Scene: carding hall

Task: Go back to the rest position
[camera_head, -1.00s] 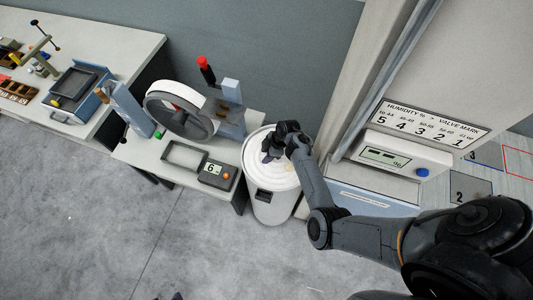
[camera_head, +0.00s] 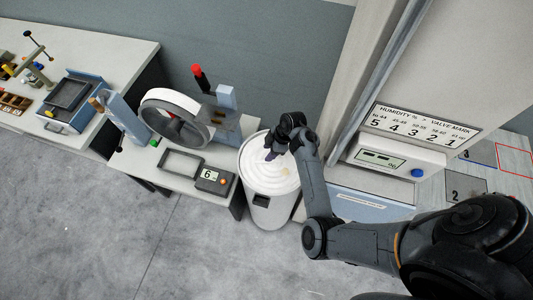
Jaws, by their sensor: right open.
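My right gripper (camera_head: 273,152) is open, its fingers pointing down over the white can (camera_head: 268,213). White coiled material (camera_head: 266,180) fills the top of the can, with a small yellowish spot on it. Nothing shows between the fingers. I cannot tell whether the fingertips touch the coils. My right arm reaches in from the lower right. My left gripper is not in view.
Left of the can is a bench with a wheel device (camera_head: 176,119), an empty tray frame (camera_head: 181,163) and a small display box (camera_head: 214,180). A humidity meter (camera_head: 388,160) stands right, under a number sign (camera_head: 421,124). The grey floor (camera_head: 90,235) in front is clear.

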